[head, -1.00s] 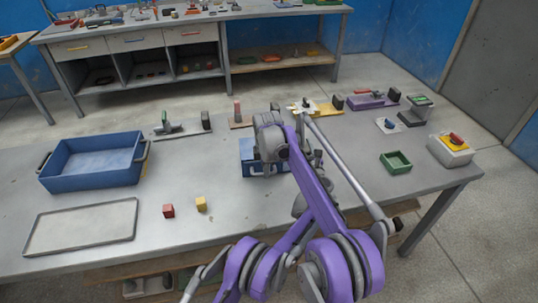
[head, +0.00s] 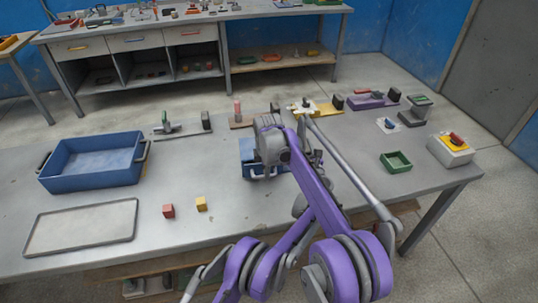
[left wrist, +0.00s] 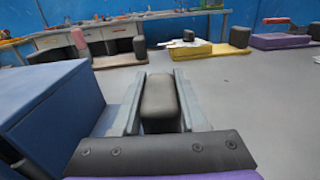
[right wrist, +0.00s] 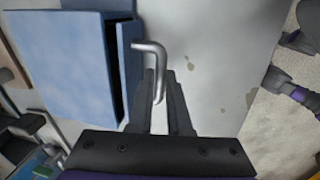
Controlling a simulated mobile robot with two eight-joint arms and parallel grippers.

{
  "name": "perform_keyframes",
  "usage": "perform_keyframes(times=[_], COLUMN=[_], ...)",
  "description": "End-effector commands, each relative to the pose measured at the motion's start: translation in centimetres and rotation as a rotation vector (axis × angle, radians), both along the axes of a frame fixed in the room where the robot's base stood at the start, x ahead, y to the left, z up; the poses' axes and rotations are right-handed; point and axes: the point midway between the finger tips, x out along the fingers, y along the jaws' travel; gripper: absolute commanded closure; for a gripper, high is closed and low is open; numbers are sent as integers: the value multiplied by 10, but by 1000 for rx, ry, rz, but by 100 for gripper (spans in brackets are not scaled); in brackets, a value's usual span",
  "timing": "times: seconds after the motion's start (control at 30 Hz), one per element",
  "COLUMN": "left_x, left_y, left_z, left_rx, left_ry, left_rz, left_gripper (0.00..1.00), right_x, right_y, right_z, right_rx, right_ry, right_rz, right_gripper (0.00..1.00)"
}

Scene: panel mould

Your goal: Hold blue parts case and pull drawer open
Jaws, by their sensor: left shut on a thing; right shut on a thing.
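The blue parts case (head: 248,150) stands on the near table in the head view, partly covered by my arm. In the right wrist view its body (right wrist: 65,65) is at upper left, with a dark gap behind the drawer front (right wrist: 130,62), so the drawer is slightly open. My right gripper (right wrist: 161,85) is shut on the bent metal drawer handle (right wrist: 152,48). In the left wrist view, my left gripper (left wrist: 160,85) is shut on a dark grey rounded post (left wrist: 160,105), beside the case (left wrist: 60,105). The post's base is hidden.
The tabletop in front of the case is clear.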

Motion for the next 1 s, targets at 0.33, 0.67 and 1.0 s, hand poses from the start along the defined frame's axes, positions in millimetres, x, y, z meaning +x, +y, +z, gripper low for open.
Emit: perform_keyframes(times=[0.33,0.67,1.0], left_x=[0,0,0], left_y=[0,0,0], left_z=[-1,-1,-1], left_rx=[-1,-1,0], left_ry=[1,1,1], left_rz=[-2,-2,-2], left_gripper=[100,100,100], right_x=[-62,-75,-74], right_y=[-13,-16,-16], right_z=[1,0,0], right_rx=[0,0,0], right_ry=[3,3,2], right_rz=[2,1,1], right_gripper=[100,100,53])
